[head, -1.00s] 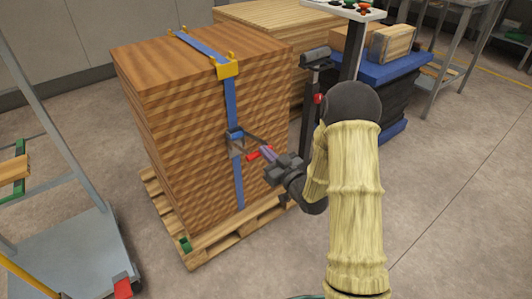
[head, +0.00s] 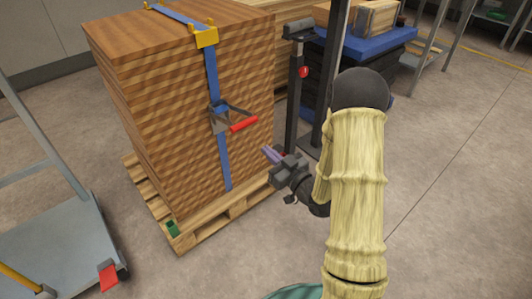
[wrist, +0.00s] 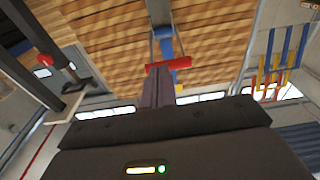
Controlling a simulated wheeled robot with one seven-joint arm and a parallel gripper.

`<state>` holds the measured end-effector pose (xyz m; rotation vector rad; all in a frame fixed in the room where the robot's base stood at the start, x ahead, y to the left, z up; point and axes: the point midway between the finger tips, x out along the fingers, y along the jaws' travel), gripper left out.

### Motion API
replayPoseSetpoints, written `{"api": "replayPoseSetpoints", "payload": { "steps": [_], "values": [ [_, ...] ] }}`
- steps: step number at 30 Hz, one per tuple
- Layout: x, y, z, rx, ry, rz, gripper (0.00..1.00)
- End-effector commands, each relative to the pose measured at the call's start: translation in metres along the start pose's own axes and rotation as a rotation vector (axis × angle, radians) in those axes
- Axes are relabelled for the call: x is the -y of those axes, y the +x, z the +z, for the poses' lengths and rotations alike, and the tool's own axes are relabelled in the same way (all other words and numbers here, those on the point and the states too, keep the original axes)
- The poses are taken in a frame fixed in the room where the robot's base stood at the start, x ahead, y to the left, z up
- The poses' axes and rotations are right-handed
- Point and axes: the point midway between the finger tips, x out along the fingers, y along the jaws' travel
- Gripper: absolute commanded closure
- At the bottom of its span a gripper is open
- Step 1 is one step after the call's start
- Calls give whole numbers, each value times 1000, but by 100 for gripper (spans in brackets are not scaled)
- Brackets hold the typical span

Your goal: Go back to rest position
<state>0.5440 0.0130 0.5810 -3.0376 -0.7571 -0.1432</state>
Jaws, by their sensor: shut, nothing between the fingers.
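My gripper (head: 271,155) is shut and empty in the head view, in front of the strapped wood stack and apart from it. Its fingers also show in the wrist view (wrist: 158,86). A ratchet buckle with a red handle (head: 244,124) sits on the blue strap (head: 224,165) on the stack's front face. The red handle stands out from the stack, a little above and left of my fingertips in the head view. In the wrist view the red handle (wrist: 168,64) shows just beyond the fingertips. My arm in its pale yellow sleeve reaches up from the bottom right.
The wood stack (head: 155,110) stands on a pallet (head: 200,235). A dark post with a red knob (head: 303,72) rises behind my gripper. A grey cart (head: 55,240) stands at left. A blue-topped table (head: 365,60) is behind. The floor at right is clear.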

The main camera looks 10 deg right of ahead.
Motion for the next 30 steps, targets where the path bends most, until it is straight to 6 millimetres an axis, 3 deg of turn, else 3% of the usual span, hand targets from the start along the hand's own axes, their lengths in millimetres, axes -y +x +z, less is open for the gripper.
{"api": "replayPoseSetpoints", "payload": {
  "steps": [17,25,30],
  "values": [
    [2,2,-2,14,-5,-3,100],
    [-1,8,-10,242,-61,47,100],
    [-8,0,-17,447,-81,117,100]
  ]
}}
